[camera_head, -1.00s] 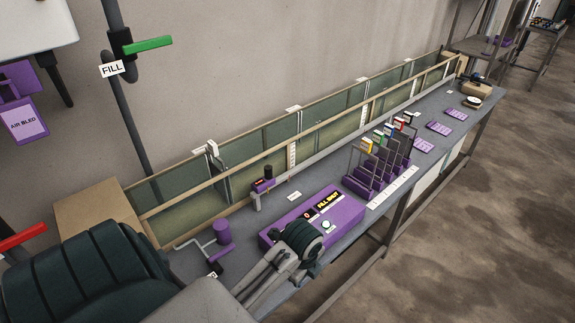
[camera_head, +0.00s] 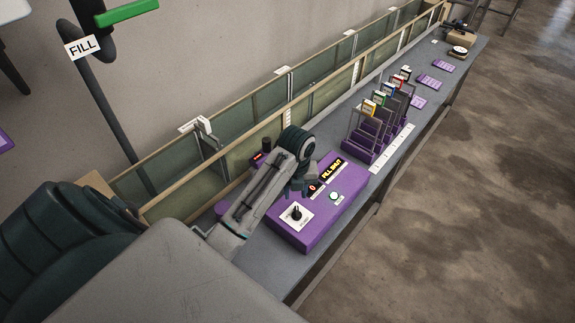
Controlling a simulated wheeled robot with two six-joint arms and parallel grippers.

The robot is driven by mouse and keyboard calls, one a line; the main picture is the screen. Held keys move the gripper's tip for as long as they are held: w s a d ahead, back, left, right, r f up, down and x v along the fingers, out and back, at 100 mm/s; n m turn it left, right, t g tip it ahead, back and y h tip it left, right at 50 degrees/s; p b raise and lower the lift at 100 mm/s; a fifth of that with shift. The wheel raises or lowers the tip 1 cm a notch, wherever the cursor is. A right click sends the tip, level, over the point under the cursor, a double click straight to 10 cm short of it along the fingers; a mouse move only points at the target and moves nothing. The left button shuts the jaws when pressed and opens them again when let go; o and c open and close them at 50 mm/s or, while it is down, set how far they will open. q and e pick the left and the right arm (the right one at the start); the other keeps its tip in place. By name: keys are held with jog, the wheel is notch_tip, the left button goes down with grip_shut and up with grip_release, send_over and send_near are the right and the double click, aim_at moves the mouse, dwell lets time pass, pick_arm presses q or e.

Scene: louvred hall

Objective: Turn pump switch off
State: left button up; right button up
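The purple control box (camera_head: 318,231) stands on the grey bench. A black rotary knob (camera_head: 296,213) sits on a white plate at the box's near end; I take it for the pump switch, but its label is too small to read. A display on the box reads FILL SHUT (camera_head: 331,168). A pale round button (camera_head: 333,196) is also on its top. My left gripper (camera_head: 298,190) hangs over the box, beyond the knob and apart from it. Its fingers are small and dark, and I cannot tell whether they are open. My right gripper is not in view.
A long glass-sided channel (camera_head: 240,157) runs along the wall behind the bench. A purple rack (camera_head: 363,158) with several coloured-tab plates stands beyond the box. A green lever (camera_head: 128,12) is on the wall pipe, near a FILL sign (camera_head: 83,47). Open floor lies to the right.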

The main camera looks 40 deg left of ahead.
aim_at(297, 211)
pick_arm(q)
jog(key=d+f, duration=0.1)
jog(key=f, duration=0.1)
jog(key=shift+s+d+f, duration=0.1)
jog(key=shift+d+f, duration=0.2)
jog(key=shift+d, duration=0.05)
jog(key=f, duration=0.6)
jog(key=shift+a, duration=0.4)
jog(key=shift+d, duration=0.2)
jog(key=shift+a+f, duration=0.2)
jog(key=shift+f, duration=0.15)
jog(key=shift+d, duration=0.1)
grip_shut()
